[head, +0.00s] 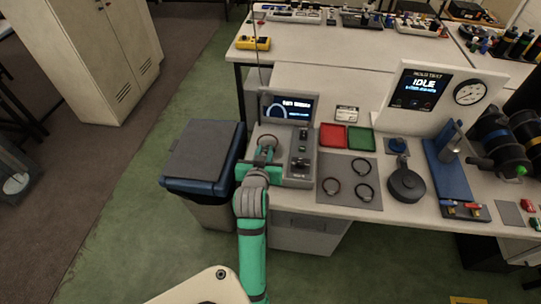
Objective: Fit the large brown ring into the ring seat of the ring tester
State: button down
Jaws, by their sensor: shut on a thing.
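The ring tester (299,139) stands at the left end of the bench, with a lit screen at its back and a control panel on its right. My gripper (267,148) is over the left part of the tester, reaching in from the front. It is shut on a ring, seemingly the large brown ring (266,140), which is small in view and partly covered by the gripper. The ring seat is hidden or too small to make out beneath the gripper. I cannot tell whether the ring touches the seat.
A blue-rimmed bin (204,157) stands close on the left.

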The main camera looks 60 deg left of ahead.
jog(key=shift+w+a+f, duration=0.25)
jog(key=shift+w+f, duration=0.05)
jog(key=shift+f, duration=0.2)
jog(key=shift+w+f, duration=0.15)
jog(key=shift+f, duration=0.7)
jog(key=shift+w+f, duration=0.15)
jog(key=shift+f, duration=0.7)
jog(key=shift+f, duration=0.35)
jog(key=c, duration=1.6)
grip_release()
jog(key=shift+c, duration=0.2)
